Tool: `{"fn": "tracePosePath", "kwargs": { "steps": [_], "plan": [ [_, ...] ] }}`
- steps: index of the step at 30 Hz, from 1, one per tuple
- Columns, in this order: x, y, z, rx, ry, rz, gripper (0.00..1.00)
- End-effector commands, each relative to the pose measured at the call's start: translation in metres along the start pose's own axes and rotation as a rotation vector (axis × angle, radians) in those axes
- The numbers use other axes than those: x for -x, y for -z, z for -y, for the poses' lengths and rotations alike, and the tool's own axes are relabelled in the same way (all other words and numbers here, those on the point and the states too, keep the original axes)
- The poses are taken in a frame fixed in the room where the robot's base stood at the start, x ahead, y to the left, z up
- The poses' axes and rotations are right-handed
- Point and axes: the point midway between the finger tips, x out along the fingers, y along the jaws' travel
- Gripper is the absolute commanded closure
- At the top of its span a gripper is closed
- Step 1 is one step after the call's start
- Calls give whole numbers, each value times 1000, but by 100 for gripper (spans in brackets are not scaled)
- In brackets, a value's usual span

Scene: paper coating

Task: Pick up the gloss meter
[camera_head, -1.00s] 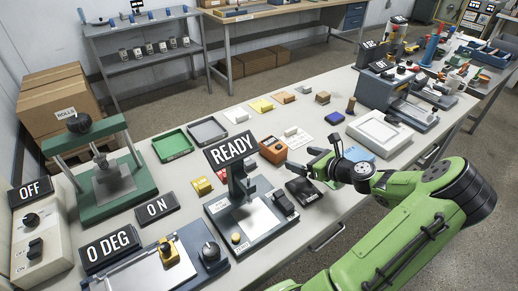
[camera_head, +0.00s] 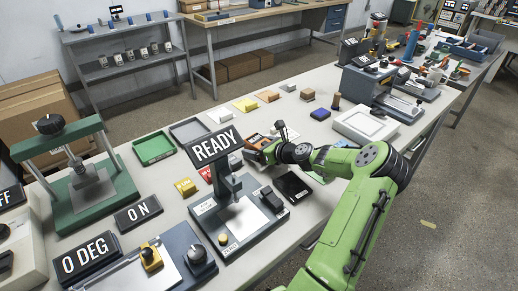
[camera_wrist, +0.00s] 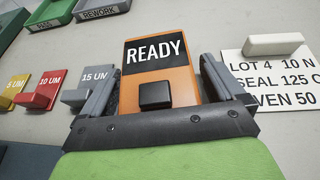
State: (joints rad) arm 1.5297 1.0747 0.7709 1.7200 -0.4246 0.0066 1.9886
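The gloss meter appears to be the orange box with a black "READY" display and a dark button; it stands in the middle of the wrist view (camera_wrist: 158,82). In the head view the orange box (camera_head: 258,140) is partly hidden by my gripper. My gripper (camera_wrist: 160,75) is at it, with one grey finger on each side of the orange body. In the head view my gripper (camera_head: 264,150) is low over the table. The fingers are close to the sides, with no clear sign of clamping. The box still appears to rest on the table.
A press-like stand with another "READY" sign (camera_head: 215,146) stands left of my gripper. A black flat pad (camera_head: 292,187) lies in front. Coloured blocks (camera_wrist: 42,90) sit left and a labelled card (camera_wrist: 272,75) right in the wrist view. Green (camera_head: 153,147) and grey trays lie behind.

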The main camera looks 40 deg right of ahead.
Motion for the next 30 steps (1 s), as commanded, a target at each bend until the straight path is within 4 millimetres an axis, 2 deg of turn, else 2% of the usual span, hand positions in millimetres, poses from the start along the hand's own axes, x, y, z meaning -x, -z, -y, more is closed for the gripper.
{"fn": "tracePosePath", "kwargs": {
  "steps": [1, 2, 13, 19, 21, 30],
  "plan": [
    [0, 0, 0, 0, 0, 0, 12],
    [0, 0, 0, 0, 0, 0, 17],
    [0, 0, 0, 1, 0, 0, 72],
    [1, -2, 0, 2, 0, 2, 72],
    [4, -8, 0, 3, 0, 3, 72],
    [32, -77, 1, 6, 3, 3, 72]
  ]
}}
